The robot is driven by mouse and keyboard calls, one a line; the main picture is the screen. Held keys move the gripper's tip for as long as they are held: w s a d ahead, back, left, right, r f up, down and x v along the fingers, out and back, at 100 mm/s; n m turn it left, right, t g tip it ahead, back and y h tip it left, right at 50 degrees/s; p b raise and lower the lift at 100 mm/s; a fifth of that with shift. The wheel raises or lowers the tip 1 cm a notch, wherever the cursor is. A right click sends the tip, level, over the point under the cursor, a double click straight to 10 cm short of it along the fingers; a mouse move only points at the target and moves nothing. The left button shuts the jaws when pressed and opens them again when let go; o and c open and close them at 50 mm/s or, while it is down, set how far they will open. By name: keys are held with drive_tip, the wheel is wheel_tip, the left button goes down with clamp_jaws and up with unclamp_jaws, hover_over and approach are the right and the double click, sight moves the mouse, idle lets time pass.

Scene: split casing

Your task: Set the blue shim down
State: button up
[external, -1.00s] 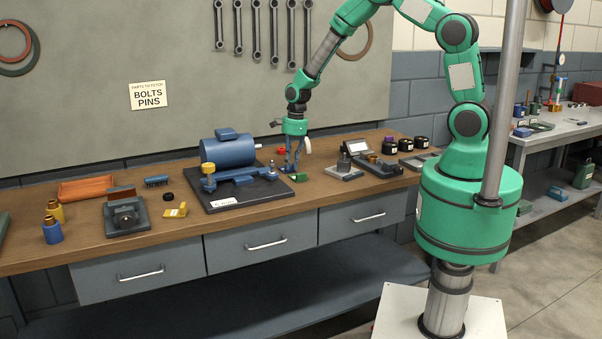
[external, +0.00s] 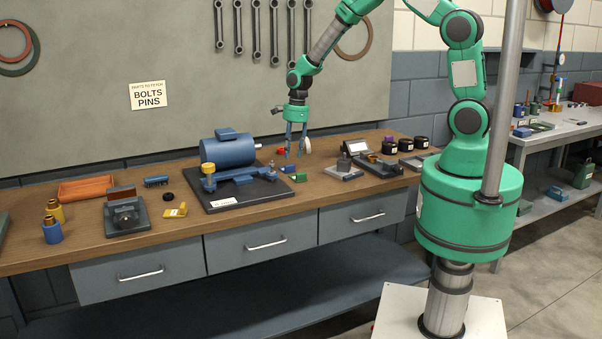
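A small blue piece, which I take for the blue shim (external: 288,169), lies at the right edge of the black base plate (external: 228,198). It is beside a small green block (external: 299,178), close to or touching it. I cannot tell whether it rests on the plate or on the bench. My gripper (external: 295,154) points down above and a little behind it. Its two fingers are apart, with nothing visible between them. A pale round part shows by the right finger.
A blue motor (external: 229,150) and a blue clamp bar stand left of my gripper. A small red block (external: 281,151) is just behind. A grey fixture (external: 344,168) and several dark jars stand to the right. Bare wood (external: 325,193) lies in front.

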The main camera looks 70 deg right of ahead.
wheel_tip(320, 180, up, 7)
drive_tip(key=shift+s+d+p, duration=0.3)
drive_tip(key=shift+p, duration=0.05)
idle(0.5)
drive_tip(key=s+a+r+n+t, duration=0.1)
drive_tip(key=s+a+r+n, duration=0.25)
drive_tip(key=r, duration=0.35)
drive_tip(key=s+a+r+n, duration=0.2)
drive_tip(key=s+r+n, duration=0.3)
drive_tip(key=r, duration=0.3)
drive_tip(key=s+a+r+n+t, duration=0.1)
drive_tip(key=s+a+r+n, duration=0.25)
drive_tip(key=r, duration=0.35)
drive_tip(key=s+a+r+n+t, duration=0.1)
drive_tip(key=s+r+n, duration=0.1)
drive_tip(key=s+n, duration=0.3)
drive_tip(key=s+a+r+n, duration=0.2)
drive_tip(key=s+n, duration=0.3)
drive_tip(key=s, duration=0.5)
drive_tip(key=s+a+r+n+t+h, duration=0.1)
drive_tip(key=s+r+n, duration=0.3)
drive_tip(key=s, duration=0.3)
drive_tip(key=shift+s+a+r+n+t, duration=0.2)
drive_tip(key=shift+s+r+n+t, duration=0.1)
drive_tip(key=shift+s+n, duration=0.15)
